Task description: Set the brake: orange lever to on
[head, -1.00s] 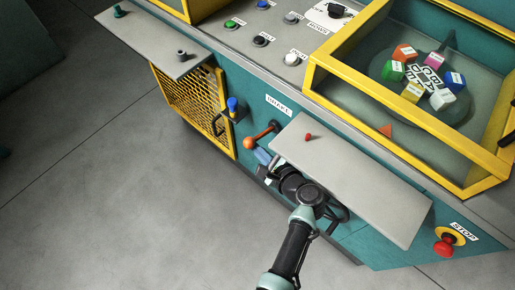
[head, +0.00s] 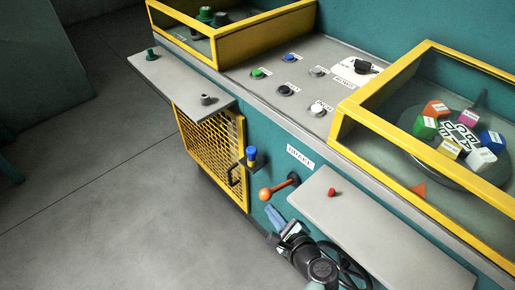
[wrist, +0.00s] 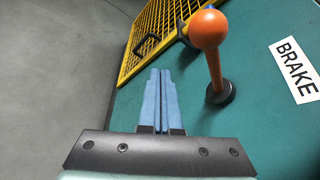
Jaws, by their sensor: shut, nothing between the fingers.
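The brake lever has an orange ball (head: 265,194) and an orange rod on a dark round pivot on the teal front panel. Its ball is at the lower left of the pivot in the head view. In the wrist view the orange ball (wrist: 207,29) is large and near the camera. The BRAKE label (wrist: 297,70) is right of the lever; the label also shows in the head view (head: 300,157). My gripper (head: 272,213) has blue fingers, shut and empty, just below the ball. In the wrist view the fingertips (wrist: 160,72) are left of the lever, apart from it.
A grey shelf (head: 385,240) with a red knob juts out right of the lever, above my arm. A yellow mesh door (head: 205,150) with a black handle and a blue peg (head: 251,153) are left of the lever. Open floor (head: 120,220) is at left.

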